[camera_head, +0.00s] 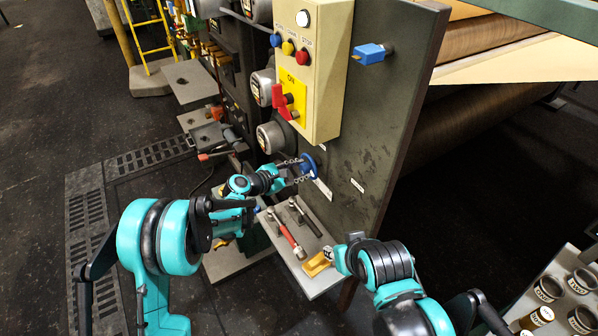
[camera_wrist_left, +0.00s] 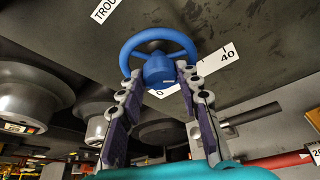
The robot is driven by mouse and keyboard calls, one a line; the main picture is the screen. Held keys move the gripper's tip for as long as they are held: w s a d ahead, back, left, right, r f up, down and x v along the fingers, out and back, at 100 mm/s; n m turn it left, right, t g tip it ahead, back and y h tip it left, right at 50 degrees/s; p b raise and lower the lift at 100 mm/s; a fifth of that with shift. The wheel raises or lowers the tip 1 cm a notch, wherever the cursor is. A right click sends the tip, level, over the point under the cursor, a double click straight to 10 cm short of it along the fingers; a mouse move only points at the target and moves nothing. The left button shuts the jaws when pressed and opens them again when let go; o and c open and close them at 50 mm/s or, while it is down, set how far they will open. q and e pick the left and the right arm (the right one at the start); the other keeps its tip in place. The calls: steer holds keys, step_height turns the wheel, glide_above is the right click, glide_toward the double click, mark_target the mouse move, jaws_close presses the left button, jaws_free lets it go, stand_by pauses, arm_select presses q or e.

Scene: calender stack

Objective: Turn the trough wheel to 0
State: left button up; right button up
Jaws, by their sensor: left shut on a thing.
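The blue trough wheel (camera_head: 309,162) is on the dark upright panel. In the left wrist view the wheel (camera_wrist_left: 157,44) shows its ring, spokes and hub. A white scale plate (camera_wrist_left: 215,66) behind it shows 40 at the right and what looks like a 0 below the hub. A label starting "TROU" (camera_wrist_left: 104,9) is cut off by the frame edge. My left gripper (camera_head: 299,168) is shut on the wheel, its two fingers (camera_wrist_left: 160,75) on either side of the hub. My right gripper (camera_head: 334,259) is beside a yellow piece on the tray; its fingers are unclear.
A tray (camera_head: 325,285) below the wheel holds a red-handled tool (camera_head: 286,234), a dark-handled tool (camera_head: 305,217) and the yellow piece (camera_head: 317,264). A beige control box (camera_head: 322,70) with buttons and a red switch projects above. Large rollers (camera_head: 470,130) lie behind the panel at right.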

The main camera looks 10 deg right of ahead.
arm_select(q)
steer(key=shift+s+f+m+t+b, duration=0.15)
steer(key=shift+m+t+b, duration=0.55)
steer(key=shift+m, duration=0.5)
steer(key=o, duration=1.2)
steer(key=shift+c, duration=0.2)
steer(key=v, duration=1.2)
steer(key=shift+d, duration=0.1)
